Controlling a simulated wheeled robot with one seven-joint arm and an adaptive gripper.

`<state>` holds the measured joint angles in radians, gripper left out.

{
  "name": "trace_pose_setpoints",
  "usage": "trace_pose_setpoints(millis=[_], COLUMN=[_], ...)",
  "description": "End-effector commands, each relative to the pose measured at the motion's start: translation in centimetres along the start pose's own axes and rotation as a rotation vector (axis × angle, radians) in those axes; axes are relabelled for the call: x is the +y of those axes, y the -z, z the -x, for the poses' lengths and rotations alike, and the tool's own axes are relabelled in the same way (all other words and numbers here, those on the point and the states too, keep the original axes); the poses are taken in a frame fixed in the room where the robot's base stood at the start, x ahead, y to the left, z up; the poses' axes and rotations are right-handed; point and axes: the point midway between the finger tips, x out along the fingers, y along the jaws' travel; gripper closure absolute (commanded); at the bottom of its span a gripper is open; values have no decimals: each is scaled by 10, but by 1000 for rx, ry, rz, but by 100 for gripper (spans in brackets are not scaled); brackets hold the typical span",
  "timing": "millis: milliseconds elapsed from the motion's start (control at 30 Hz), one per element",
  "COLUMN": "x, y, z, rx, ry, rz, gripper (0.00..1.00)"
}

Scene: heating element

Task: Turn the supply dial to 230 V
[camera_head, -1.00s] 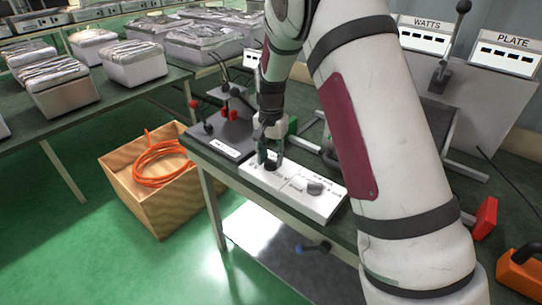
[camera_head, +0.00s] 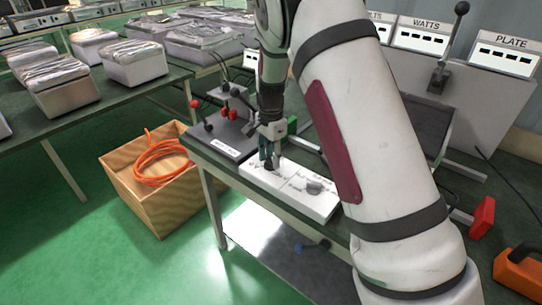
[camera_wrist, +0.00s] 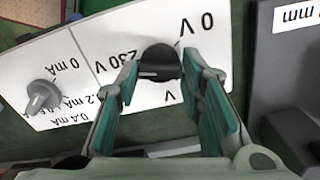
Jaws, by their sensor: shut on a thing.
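The white supply panel (camera_head: 325,208) lies on the dark bench. In the wrist view (camera_wrist: 75,70), its labels appear upside down, including "0 V", "230 V" and several mA values. The black supply dial (camera_wrist: 160,62) is between the two teal-padded fingers of my gripper (camera_wrist: 162,68). The fingers are shut on it from both sides. A pale line shows on the dial, but I cannot tell which label it points to. In the head view, my gripper (camera_head: 270,155) reaches down to the panel's left part, and its fingers largely hide the dial.
A grey mA knob (camera_wrist: 43,97) is on the same panel, also visible in the head view (camera_head: 315,187). A dark unit with red terminals (camera_head: 226,128) stands left of my gripper. A wooden crate with orange cable (camera_head: 150,190) is on the floor.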

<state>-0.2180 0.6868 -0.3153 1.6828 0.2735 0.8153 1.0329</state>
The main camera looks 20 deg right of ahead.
Motion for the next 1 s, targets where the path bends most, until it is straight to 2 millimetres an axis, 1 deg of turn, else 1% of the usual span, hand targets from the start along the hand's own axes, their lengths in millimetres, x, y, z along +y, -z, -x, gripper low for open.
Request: trace_pose_setpoints(millis=[300,333,400,667,767,867,1000], x=[1,1,1,0,0,-1,-1], y=[-1,-1,-1,0,0,0,0], z=[-1,-1,-1,0,3,14,39], rx=[-1,-1,-1,0,0,0,1], ry=[-3,-3,-3,-1,0,3,4], rz=[0,0,0,1,1,1,2], gripper=[93,58,45,45,45,45,45])
